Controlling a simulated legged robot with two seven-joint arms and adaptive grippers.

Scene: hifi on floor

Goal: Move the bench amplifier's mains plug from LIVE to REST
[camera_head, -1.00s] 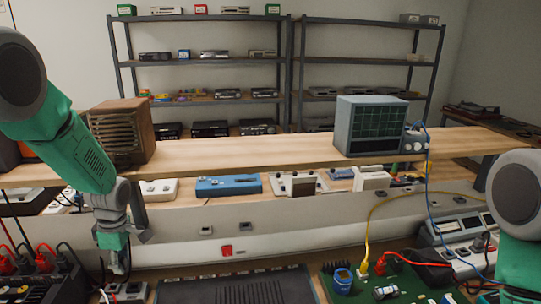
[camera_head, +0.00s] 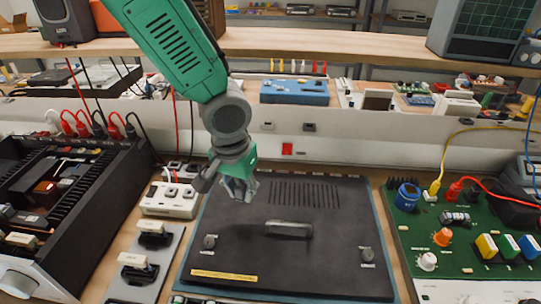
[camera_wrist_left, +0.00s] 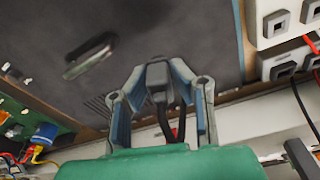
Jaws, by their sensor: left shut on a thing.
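My left gripper (camera_head: 238,190) is above the back left part of a large black panel, just right of a white socket strip (camera_head: 170,200). In the left wrist view the gripper (camera_wrist_left: 160,72) is shut on a dark mains plug (camera_wrist_left: 157,82), with a dark cord (camera_wrist_left: 164,122) running back between the fingers. The plug is held clear of the sockets. A black finned unit (camera_head: 130,185), perhaps the amplifier, stands open at the left. I cannot read LIVE or REST markings. My right gripper is out of view.
The black panel (camera_head: 310,260) has a raised handle (camera_head: 288,229) and knobs. A green circuit board (camera_head: 455,262) with parts is at the right. Red and black leads (camera_head: 85,125) stand at the left. A wooden shelf (camera_head: 330,45) crosses behind.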

